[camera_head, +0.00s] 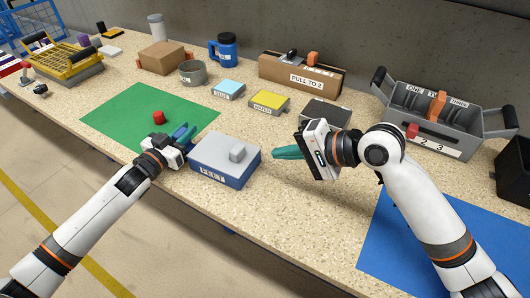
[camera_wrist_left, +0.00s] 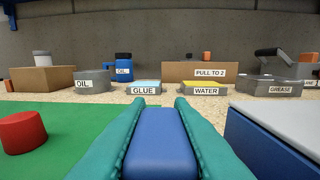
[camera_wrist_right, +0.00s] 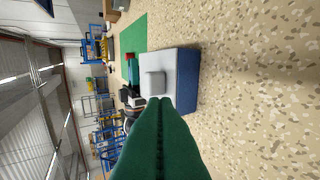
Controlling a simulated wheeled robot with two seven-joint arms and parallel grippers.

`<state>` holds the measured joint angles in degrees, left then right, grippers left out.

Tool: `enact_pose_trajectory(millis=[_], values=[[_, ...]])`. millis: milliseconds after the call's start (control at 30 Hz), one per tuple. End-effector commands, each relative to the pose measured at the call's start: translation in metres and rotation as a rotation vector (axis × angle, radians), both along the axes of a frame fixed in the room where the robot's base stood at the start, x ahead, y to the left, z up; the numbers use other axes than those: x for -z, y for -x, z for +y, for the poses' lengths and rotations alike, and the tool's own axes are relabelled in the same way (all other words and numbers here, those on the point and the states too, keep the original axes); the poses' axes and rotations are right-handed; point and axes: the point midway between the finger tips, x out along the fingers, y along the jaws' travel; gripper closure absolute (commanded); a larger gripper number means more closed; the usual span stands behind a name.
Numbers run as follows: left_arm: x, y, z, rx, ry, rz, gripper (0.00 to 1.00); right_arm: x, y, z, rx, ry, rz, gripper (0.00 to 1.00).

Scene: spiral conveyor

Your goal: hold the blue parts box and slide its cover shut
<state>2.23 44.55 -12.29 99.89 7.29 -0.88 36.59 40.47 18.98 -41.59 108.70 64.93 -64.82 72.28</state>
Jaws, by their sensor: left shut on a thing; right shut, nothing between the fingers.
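The blue parts box (camera_head: 222,174) stands on the speckled bench with its grey cover (camera_head: 212,146) over the top. A grey knob (camera_head: 237,154) rises from the cover. I cannot tell whether the cover is fully shut. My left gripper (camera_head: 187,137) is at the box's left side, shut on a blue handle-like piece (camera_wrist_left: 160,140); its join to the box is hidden. The box also shows in the left wrist view (camera_wrist_left: 255,145). My right gripper (camera_head: 278,153) is shut and empty, right of the box and apart from it. In the right wrist view its fingertips (camera_wrist_right: 160,101) point toward the cover.
A green mat (camera_head: 125,110) with a red piece (camera_head: 158,117) lies behind my left gripper. GLUE (camera_head: 229,88) and WATER (camera_head: 269,100) blocks and a dark GREASE block (camera_head: 326,110) stand behind the box. A grey bin (camera_head: 465,125) and blue mat (camera_head: 420,245) are at right.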

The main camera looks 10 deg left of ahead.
Motion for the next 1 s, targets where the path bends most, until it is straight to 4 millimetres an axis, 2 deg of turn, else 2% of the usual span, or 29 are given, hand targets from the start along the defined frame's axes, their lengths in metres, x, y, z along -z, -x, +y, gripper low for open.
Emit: enact_pose_trajectory(millis=[33,200,567,600,700,733,1000], values=[[0.005,0.001,0.000,-0.002,-0.001,0.011,1.00,-0.004,0.002,-0.008,0.001,0.001,-0.002,1.00],[0.005,0.001,0.000,-0.002,-0.001,0.010,1.00,-0.014,0.007,-0.024,0.000,0.001,-0.001,1.00],[0.005,0.001,0.000,-0.002,-0.002,0.010,1.00,-0.017,0.008,-0.029,0.000,0.000,-0.001,1.00],[0.005,0.001,0.000,-0.002,-0.002,0.010,0.74,-0.017,0.008,-0.029,0.000,0.000,-0.001,1.00],[0.004,0.001,0.000,-0.002,-0.001,0.008,0.57,-0.017,0.008,-0.029,0.000,0.000,-0.001,1.00],[0.003,0.000,0.000,-0.001,-0.001,0.007,0.55,-0.017,0.008,-0.029,0.000,0.000,-0.001,1.00],[0.001,0.001,0.000,0.000,-0.001,0.003,0.55,-0.017,0.008,-0.028,0.000,0.000,-0.001,1.00]])
